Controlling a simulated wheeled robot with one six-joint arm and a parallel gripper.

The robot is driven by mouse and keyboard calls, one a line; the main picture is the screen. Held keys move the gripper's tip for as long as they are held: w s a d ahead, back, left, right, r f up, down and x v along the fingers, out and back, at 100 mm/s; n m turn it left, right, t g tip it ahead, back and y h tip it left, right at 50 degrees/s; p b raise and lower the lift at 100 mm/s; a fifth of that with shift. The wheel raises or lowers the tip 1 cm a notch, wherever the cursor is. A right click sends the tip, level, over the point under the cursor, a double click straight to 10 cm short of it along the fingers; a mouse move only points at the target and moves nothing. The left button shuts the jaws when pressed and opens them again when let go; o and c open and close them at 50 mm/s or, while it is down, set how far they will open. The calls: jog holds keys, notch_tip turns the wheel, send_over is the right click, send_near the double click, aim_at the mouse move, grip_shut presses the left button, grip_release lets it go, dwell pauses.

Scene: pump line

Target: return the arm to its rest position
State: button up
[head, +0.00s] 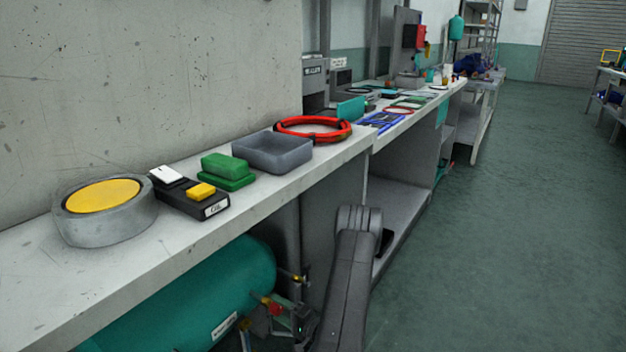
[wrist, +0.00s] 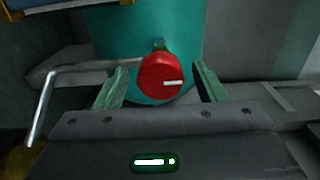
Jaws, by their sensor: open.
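My gripper (wrist: 158,72) is open in the wrist view, one finger on each side of a red round knob (wrist: 160,77) with a white mark. Nothing is clamped between the fingers; I cannot tell whether they touch the knob. Behind the knob is a teal tank (wrist: 115,35). In the head view the teal tank (head: 190,300) lies under the bench, with a small red knob (head: 275,309) at its right end. My arm reaches down at the lower middle, close to the bench front. The gripper is hard to make out there.
The bench (head: 285,190) holds a grey round tub (head: 105,228) with a yellow top, a black box (head: 195,203), a green block (head: 226,167), a grey tray (head: 272,152) and a red ring (head: 312,128). A bent metal rod (wrist: 45,105) is left of the knob. The floor (head: 500,220) at right is clear.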

aim_at(273, 305)
jog(key=b+x, duration=0.1)
jog(key=x, duration=0.2)
jog(key=shift+w+a+f, duration=0.1)
jog(key=shift+a+f, duration=0.05)
jog(key=shift+a, duration=0.2)
jog(key=shift+d+m, duration=0.2)
jog(key=shift+m, duration=0.6)
jog(key=m, duration=0.3)
jog(key=shift+m, duration=0.4)
jog(key=m, duration=0.2)
jog(key=m+p, duration=0.1)
jog(key=m, duration=0.1)
jog(key=shift+r, duration=0.3)
jog(key=m+p, duration=0.4)
jog(key=shift+r+m, duration=0.1)
jog(key=shift+m, duration=0.3)
jog(key=m+p, duration=0.2)
jog(key=shift+m, duration=0.4)
jog(key=shift+m+p, duration=0.4)
jog(key=shift+m, duration=0.1)
jog(key=shift+f, duration=0.2)
